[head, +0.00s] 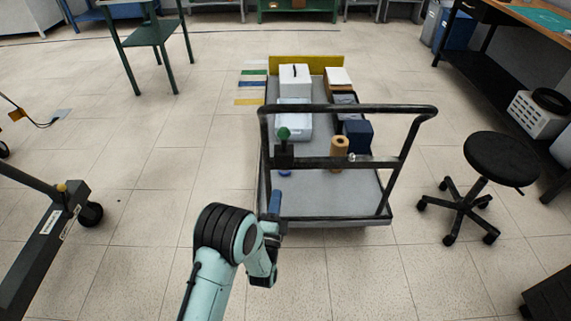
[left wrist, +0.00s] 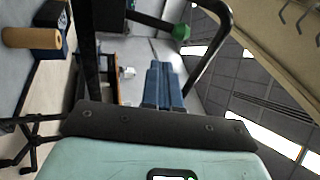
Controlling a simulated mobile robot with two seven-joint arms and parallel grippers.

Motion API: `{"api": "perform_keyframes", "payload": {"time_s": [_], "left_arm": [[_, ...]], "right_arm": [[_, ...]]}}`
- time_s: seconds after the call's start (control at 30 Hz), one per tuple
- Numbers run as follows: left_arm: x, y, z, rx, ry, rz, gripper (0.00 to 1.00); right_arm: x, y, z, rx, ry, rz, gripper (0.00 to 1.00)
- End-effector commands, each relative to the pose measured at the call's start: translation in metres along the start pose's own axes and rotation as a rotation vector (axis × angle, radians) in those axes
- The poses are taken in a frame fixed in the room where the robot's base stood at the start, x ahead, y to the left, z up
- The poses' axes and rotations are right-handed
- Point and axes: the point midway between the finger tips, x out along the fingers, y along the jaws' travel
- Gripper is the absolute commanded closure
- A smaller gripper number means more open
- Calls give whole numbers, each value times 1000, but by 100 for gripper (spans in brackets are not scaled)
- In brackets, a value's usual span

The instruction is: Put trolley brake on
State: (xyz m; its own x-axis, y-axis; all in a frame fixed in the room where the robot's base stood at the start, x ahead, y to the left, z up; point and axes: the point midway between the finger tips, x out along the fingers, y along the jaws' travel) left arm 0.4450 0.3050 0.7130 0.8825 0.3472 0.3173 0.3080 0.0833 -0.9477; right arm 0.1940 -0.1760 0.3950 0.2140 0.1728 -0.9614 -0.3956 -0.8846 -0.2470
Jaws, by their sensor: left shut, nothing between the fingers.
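The trolley (head: 310,208) is a grey platform cart with a black tubular handle (head: 350,107) at its near end. A green knob (head: 283,133) sits on a dark block at the left part of the handle frame; I take it to be the brake lever's knob. The green knob (left wrist: 181,32) also shows in the left wrist view, beyond the fingertips and apart from them. My left gripper (head: 275,200) is at the trolley's near left corner, below the knob in the picture. Its blue fingers (left wrist: 162,84) are shut and empty. My right gripper is in neither view.
The trolley carries a white box (head: 295,80), a clear bin, a dark blue box (head: 358,136) and a tan roll (head: 339,152). A black stool (head: 500,160) stands at the right, a dark wheeled frame (head: 45,240) at the left.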

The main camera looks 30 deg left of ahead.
Motion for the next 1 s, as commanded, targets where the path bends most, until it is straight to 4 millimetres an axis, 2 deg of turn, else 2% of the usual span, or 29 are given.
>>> {"api": "perform_keyframes", "payload": {"time_s": [0.03,0.2,0.57,0.77,1.0], "left_arm": [[3,-5,-1,46,-6,-61,100],[8,-22,0,115,-20,-142,100],[12,-23,1,113,-20,-140,100],[41,-26,1,112,-21,-142,100],[93,-33,2,112,-20,-141,100]], "right_arm": [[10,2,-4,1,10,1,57],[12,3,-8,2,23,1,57],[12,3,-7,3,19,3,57],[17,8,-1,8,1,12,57],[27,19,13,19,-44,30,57]]}}
